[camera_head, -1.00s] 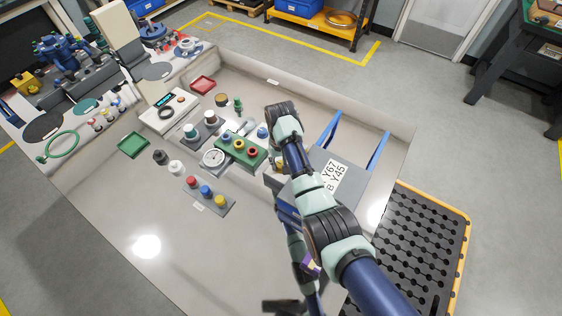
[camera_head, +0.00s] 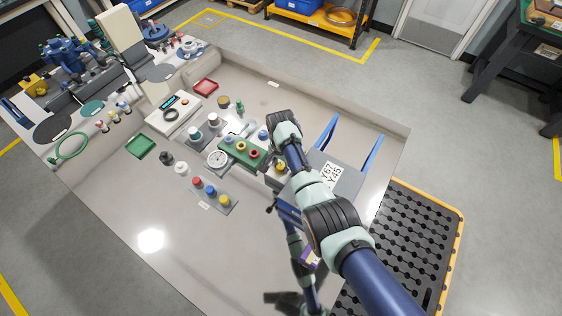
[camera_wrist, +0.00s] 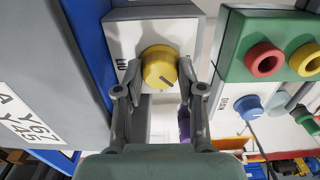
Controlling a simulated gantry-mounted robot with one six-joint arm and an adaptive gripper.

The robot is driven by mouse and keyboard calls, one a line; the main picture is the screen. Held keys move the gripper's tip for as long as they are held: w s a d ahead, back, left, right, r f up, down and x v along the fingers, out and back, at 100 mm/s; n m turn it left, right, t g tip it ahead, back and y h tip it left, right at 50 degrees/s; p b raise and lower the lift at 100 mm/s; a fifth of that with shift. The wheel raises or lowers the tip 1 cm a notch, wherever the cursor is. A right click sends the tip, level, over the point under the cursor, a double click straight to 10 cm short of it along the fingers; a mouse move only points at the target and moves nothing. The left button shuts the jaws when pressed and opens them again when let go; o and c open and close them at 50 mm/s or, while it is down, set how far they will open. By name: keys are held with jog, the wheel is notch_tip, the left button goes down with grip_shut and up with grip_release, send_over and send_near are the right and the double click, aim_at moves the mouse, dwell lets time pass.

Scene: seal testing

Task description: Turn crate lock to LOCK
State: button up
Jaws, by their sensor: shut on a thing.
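The crate lock is a round yellow knob (camera_wrist: 159,67) with a dark pointer line, on a grey and white block (camera_wrist: 135,30). In the wrist view the pointer line slants down and slightly right. Partly covered lettering shows left of the knob. My gripper (camera_wrist: 160,82) has one finger on each side of the knob and is shut on it. In the head view the knob (camera_head: 281,168) shows beside my arm, and my fingers cannot be made out there. The grey crate (camera_wrist: 40,75) with a white label stands left of the block in the wrist view.
A green block (camera_wrist: 240,50) with red and yellow rings stands close right of the lock. A blue knob (camera_wrist: 249,107) is below it. The head view shows a panel with red, blue and yellow knobs (camera_head: 210,190) and clear tabletop (camera_head: 120,215) at the front left.

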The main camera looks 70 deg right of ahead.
aim_at(281, 166)
jog(key=m+p, duration=0.1)
jog(key=m, duration=0.3)
jog(key=shift+m, duration=0.3)
jog(key=m, duration=0.4)
jog(key=shift+p, duration=0.3)
jog(key=shift+m, duration=0.3)
jog(key=o, duration=1.1)
jog(key=shift+o, duration=0.2)
notch_tip(281, 166, up, 12)
